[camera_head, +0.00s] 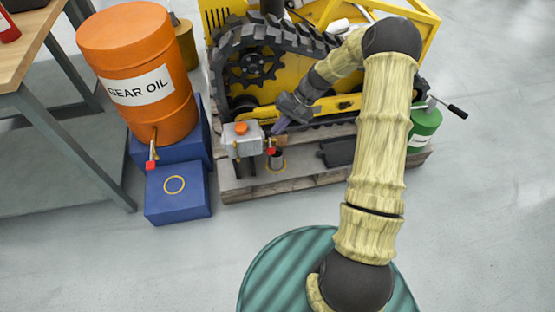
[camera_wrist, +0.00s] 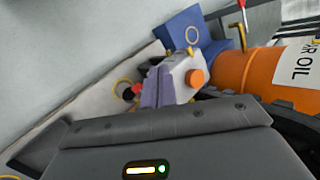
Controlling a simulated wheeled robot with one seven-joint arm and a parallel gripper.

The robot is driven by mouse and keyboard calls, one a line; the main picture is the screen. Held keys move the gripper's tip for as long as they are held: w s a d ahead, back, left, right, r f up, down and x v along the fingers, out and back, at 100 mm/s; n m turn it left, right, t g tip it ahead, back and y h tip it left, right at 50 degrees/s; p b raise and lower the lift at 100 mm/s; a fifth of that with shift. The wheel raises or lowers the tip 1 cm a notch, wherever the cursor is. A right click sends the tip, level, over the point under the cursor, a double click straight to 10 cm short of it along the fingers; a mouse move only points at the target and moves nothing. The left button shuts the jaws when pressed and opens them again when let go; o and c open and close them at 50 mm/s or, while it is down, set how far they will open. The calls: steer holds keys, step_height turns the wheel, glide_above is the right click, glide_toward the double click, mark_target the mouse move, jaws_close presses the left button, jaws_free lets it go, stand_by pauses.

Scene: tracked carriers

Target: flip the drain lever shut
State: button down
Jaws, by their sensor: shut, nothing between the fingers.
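A pale grey housing (camera_head: 243,140) with an orange cap (camera_head: 241,128) stands at the front left of the tracked carrier. It also shows in the wrist view (camera_wrist: 176,82). A small drain lever with a red grip (camera_head: 271,152) is on the housing's right side, above a yellow-ringed opening (camera_head: 277,165). In the wrist view the red piece (camera_wrist: 128,94) is small and partly hidden, so its exact angle is unclear.
An orange gear oil drum (camera_head: 140,50) with a red-handled tap (camera_head: 151,165) stands on blue blocks (camera_head: 178,195) at left. The yellow tracked carrier (camera_head: 330,105) is behind my gripper on a wooden pallet (camera_head: 310,182). A green can (camera_head: 424,128) is at right.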

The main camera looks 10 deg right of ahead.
steer(key=w+d+f+m+t+y+b, duration=0.1)
steer(key=w+d+f+y+b, duration=0.2)
steer(key=f, duration=0.5)
steer(key=w+d+f+m+t+y+b, duration=0.1)
steer(key=w+f+y+b, duration=0.15)
steer(key=f+b, duration=0.35)
steer(key=m+t+y+b, duration=0.3)
steer(key=t+b, duration=0.2)
glide_toward(270, 146)
steer(key=w+d+f, duration=0.3)
steer(key=w+f, duration=0.1)
steer(key=f, duration=0.1)
steer(key=shift+w, duration=0.25)
steer(key=shift+s+a+r+b, duration=0.1)
steer(key=shift+s+a+b, duration=0.1)
steer(key=shift+a+b, duration=1.75)
steer(key=shift+s+a+b, duration=0.2)
steer(key=shift+a+b, duration=0.95)
steer(key=shift+a, duration=1.55)
steer(key=shift+d+r+p, duration=0.1)
steer(key=shift+d+p, duration=0.2)
steer(key=shift+p, duration=0.2)
